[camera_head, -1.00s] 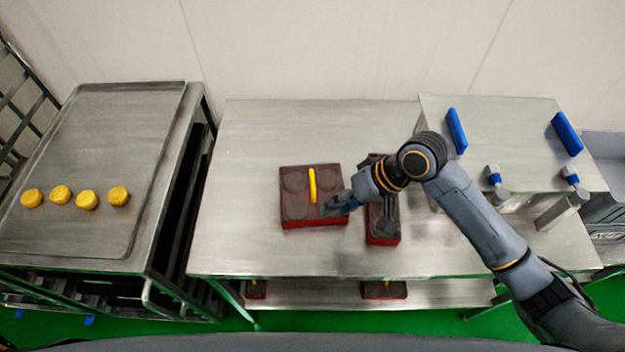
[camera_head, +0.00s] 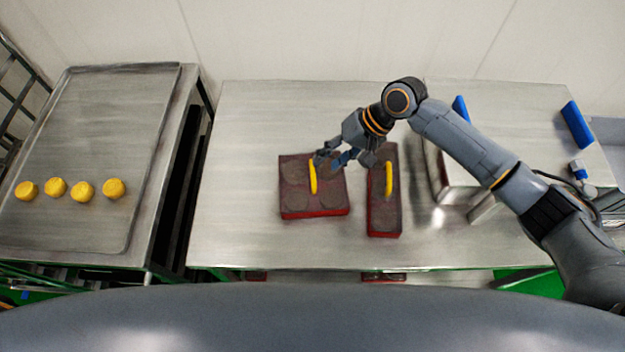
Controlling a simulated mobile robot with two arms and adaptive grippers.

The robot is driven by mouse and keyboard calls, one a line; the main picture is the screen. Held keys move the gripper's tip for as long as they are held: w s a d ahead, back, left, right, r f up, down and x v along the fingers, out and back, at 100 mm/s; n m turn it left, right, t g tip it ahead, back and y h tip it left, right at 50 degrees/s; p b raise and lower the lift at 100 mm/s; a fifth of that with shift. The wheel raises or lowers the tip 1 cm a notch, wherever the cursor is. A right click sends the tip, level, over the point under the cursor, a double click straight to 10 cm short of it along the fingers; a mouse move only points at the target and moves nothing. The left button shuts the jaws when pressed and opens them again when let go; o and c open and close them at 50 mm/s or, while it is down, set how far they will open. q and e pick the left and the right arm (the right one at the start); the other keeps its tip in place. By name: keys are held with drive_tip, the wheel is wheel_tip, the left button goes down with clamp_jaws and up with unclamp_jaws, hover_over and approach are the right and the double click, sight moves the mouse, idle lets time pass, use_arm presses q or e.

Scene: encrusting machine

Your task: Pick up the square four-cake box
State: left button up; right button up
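The square four-cake box (camera_head: 296,205) is dark brown with a red lower edge, round recesses on top and a yellow handle (camera_head: 313,178). It lies flat on the steel table. My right gripper (camera_head: 335,160) is over the box's back right part, just right of the handle's top end. Its fingers look spread and hold nothing; I cannot tell whether one touches the handle. Part of the box's back edge is hidden by the fingers. My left gripper is not in view.
A narrow brown and red box (camera_head: 378,219) with a yellow handle lies right of the square one. A tray (camera_head: 95,100) with several yellow cakes (camera_head: 84,190) is at left. Steel equipment with blue parts (camera_head: 575,125) is at right. The table (camera_head: 237,180) is clear at left.

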sight(314, 170)
drive_tip(key=p+x, duration=0.1)
drive_tip(key=x, duration=0.3)
drive_tip(key=shift+a+p, duration=0.35)
drive_tip(key=shift+a+f, duration=0.15)
drive_tip(key=shift+f, duration=0.15)
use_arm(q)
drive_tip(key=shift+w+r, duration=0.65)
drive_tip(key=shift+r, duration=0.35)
use_arm(e)
drive_tip(key=shift+f, duration=0.1)
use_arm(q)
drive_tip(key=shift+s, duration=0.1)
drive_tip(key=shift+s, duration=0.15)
use_arm(e)
clamp_jaws()
